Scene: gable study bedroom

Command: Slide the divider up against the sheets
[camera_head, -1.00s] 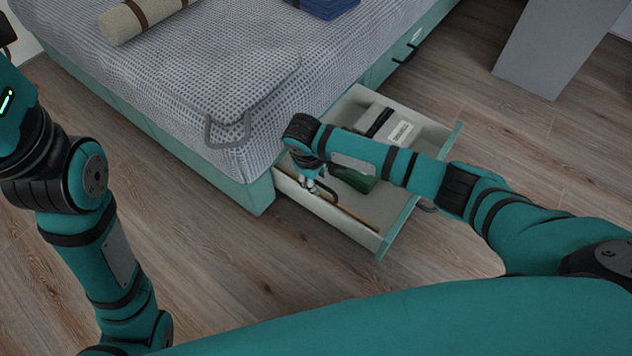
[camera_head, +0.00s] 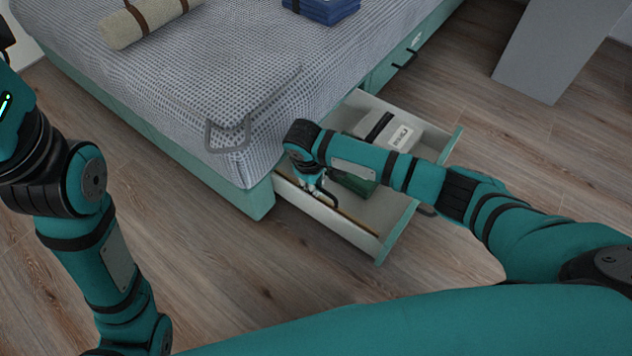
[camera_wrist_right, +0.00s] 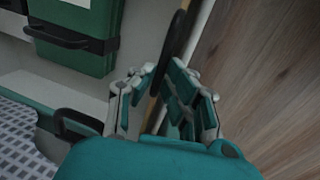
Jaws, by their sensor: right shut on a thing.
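The divider (camera_wrist_right: 183,28) is a thin brown board standing on edge in the open drawer, close to its near side wall. Its brown top edge shows in the head view (camera_head: 357,224). My right gripper (camera_wrist_right: 158,88) reaches down into the drawer with its fingers on both sides of the divider, shut on it. In the head view the right gripper (camera_head: 314,186) is partly hidden by its arm. A green folded bundle with a dark strap (camera_wrist_right: 75,30) lies beside the divider, with a gap between them. A pale bundle with a black band and label (camera_head: 400,137) lies farther across. My left gripper is out of view.
The drawer (camera_head: 400,230) is pulled out from under the bed (camera_head: 215,70), which has a grey patterned cover. A rolled beige bundle (camera_head: 150,20) and folded blue cloth (camera_head: 325,10) lie on it. A grey panel (camera_head: 555,50) stands at upper right. The wooden floor in front is clear.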

